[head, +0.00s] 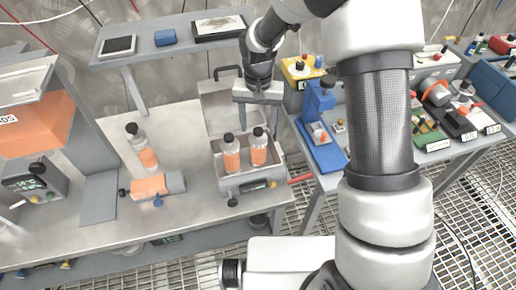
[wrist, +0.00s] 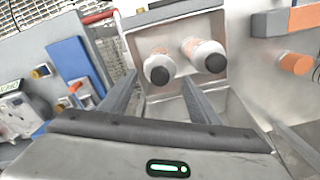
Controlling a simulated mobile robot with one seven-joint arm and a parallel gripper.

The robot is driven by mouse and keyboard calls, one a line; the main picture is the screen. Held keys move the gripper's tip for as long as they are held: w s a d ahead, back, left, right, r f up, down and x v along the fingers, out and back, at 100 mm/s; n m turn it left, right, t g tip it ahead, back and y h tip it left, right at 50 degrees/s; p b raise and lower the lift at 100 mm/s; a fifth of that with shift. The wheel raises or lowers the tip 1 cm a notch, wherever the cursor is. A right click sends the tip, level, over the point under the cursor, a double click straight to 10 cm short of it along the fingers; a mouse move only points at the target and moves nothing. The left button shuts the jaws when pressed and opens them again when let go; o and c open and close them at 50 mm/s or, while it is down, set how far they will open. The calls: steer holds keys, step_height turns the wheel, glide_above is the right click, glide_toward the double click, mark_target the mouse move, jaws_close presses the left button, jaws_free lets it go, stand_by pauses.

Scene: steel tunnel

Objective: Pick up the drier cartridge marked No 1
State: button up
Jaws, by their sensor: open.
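Two white bottle-like cartridges with orange bands and black caps stand upright in an open grey case (head: 252,184). One is the left cartridge (head: 231,155), the other the right cartridge (head: 259,150). A third similar bottle (head: 142,150) stands on the bench to the left. I cannot read a No 1 mark on any of them. My gripper (head: 259,118) is open and empty above the case, just behind the cartridges. In the wrist view, one black-capped cartridge (wrist: 159,66) appears between the fingers, beyond them, and the other (wrist: 204,56) is to its right.
The case's raised lid (head: 218,105) stands behind the cartridges, close to my gripper. An orange-and-grey block (head: 158,185) lies left of the case. A blue fixture (head: 320,125) stands to the right on another table. Bare bench lies around the third bottle.

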mark_target(258, 138)
step_height(258, 138, down, 3)
steer(key=shift+r, duration=0.1)
steer(key=shift+s+f+p, duration=0.15)
steer(key=shift+f+p, duration=0.05)
steer(key=shift+f, duration=1.1)
steer(key=shift+s+f+p, duration=0.1)
steer(key=shift+f+p, duration=0.1)
steer(key=shift+f, duration=1.1)
steer(key=c, duration=1.1)
